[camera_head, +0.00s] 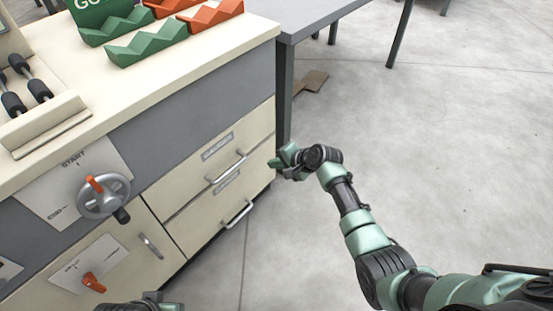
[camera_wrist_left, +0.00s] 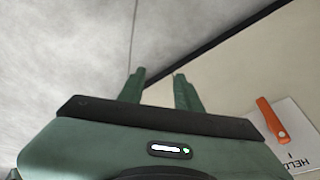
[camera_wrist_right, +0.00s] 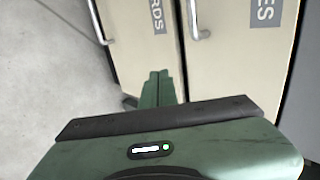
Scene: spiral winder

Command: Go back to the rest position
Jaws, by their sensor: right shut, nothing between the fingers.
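My right gripper (camera_head: 277,163) is in front of the cabinet's right side, near the drawer handles. It is shut and empty; its two fingers lie together in the right wrist view (camera_wrist_right: 157,88). My right arm comes in from the lower right. My left gripper shows in the left wrist view (camera_wrist_left: 160,85) with its two fingers spread apart and nothing between them. In the head view only a small part of my left arm shows at the bottom edge. Below the left fingers are the grey floor and the cream cabinet front.
The cabinet (camera_head: 220,50) carries green (camera_head: 147,45) and orange (camera_head: 210,14) notched holders. Its front has a handwheel (camera_head: 104,196), an orange knob (camera_head: 93,282) and drawers with protruding handles (camera_head: 238,214). A grey table (camera_head: 310,14) stands behind. The floor (camera_head: 440,150) at right is clear.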

